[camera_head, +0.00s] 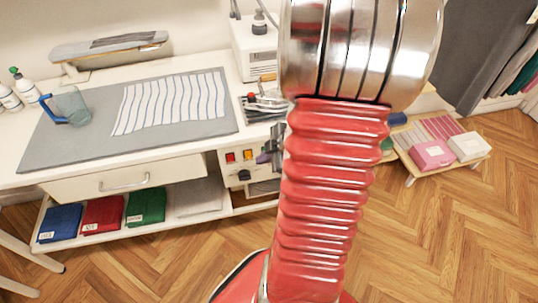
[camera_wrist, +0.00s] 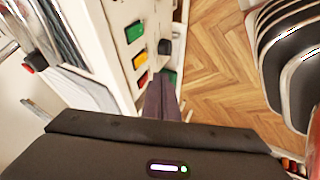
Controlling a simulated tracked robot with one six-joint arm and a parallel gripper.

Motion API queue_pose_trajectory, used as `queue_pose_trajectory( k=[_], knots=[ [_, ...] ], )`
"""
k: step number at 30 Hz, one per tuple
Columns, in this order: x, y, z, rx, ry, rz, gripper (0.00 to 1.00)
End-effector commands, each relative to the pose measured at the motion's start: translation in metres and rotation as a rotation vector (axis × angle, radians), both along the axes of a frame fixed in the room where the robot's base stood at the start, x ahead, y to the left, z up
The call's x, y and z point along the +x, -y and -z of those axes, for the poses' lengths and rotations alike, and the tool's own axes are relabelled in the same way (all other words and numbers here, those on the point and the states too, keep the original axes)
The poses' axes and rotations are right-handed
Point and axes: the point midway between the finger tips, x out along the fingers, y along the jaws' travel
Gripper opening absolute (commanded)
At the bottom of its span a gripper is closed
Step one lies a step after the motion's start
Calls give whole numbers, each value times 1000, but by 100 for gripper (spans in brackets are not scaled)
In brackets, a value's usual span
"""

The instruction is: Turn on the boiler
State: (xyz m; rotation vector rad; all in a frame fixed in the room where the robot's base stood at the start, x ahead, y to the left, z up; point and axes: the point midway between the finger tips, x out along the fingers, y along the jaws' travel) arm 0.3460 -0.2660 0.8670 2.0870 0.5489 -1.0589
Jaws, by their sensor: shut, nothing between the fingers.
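The boiler's control panel (camera_head: 236,166) is on the front of a white unit under the table top. In the head view I see its red button (camera_head: 230,157), its amber button (camera_head: 248,155) and a black knob (camera_head: 244,175). In the wrist view it shows a green button (camera_wrist: 134,32), a yellow-amber button (camera_wrist: 140,60), a red button (camera_wrist: 143,80) and the black knob (camera_wrist: 165,47). My gripper (camera_head: 266,157) is shut and empty close to the panel, right of the amber button. Its fingers (camera_wrist: 160,84) point along the panel near the red button; contact cannot be told.
An iron (camera_head: 268,101) rests on the table above the panel, near a white machine (camera_head: 254,50). A grey mat (camera_head: 60,147) with striped cloth and a blue-handled jug (camera_head: 71,108) lie left. Folded cloths fill the lower shelf (camera_head: 104,229).

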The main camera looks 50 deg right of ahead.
Motion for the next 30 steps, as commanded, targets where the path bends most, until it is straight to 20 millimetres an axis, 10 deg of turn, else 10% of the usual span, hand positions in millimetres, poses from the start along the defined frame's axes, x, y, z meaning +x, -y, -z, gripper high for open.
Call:
queue_pose_trajectory(
  k=[13, 30],
  knots=[
    [-22, 2, -32, -1, 0, -2, 0],
    [-27, 0, -23, 2, -2, 0, 0]
  ],
)
